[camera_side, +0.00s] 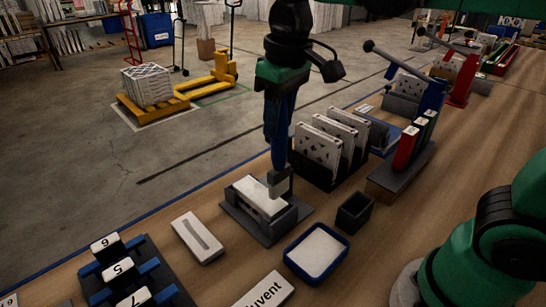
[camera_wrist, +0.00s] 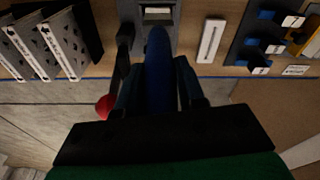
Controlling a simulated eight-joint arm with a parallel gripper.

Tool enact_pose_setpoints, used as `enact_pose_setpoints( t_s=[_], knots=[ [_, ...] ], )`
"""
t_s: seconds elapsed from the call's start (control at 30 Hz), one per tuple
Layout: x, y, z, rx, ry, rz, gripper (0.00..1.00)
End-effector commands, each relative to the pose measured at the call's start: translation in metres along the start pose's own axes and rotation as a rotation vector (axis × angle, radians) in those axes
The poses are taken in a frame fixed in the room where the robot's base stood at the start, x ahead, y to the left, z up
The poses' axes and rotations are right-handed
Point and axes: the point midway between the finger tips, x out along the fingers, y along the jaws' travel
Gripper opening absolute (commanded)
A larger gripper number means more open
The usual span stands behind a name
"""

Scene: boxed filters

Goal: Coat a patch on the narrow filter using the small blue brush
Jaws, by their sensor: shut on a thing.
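In the wrist view the blue brush (camera_wrist: 158,75) sits between my fingers. The brush head is over the right part of a white filter (camera_side: 255,193) lying in a dark grey holder (camera_side: 262,230); I cannot tell whether it touches. The brush head hides part of the filter. The wrist view shows the holder (camera_wrist: 157,30) beyond the brush, with part of the filter at the top edge.
A blue-rimmed tray (camera_side: 316,252) with white contents and a small dark box (camera_side: 354,212) stand right of the holder. Upright white filters (camera_side: 318,149) stand behind it in a dark rack.

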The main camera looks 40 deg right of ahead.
Motion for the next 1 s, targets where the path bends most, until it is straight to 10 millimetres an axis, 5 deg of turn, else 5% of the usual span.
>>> enact_pose_setpoints(
  t_s=[0.37, 0.8, 1.0],
  knots=[
    [0.039, 0.0, 0.003, 0.0, 0.0, 0.0, 0.0],
    [0.042, 0.008, -0.036, 0.0, 0.002, 0.0, 0.0],
    [0.04, 0.004, -0.015, -0.001, 0.001, 0.0, 0.0]
  ],
)
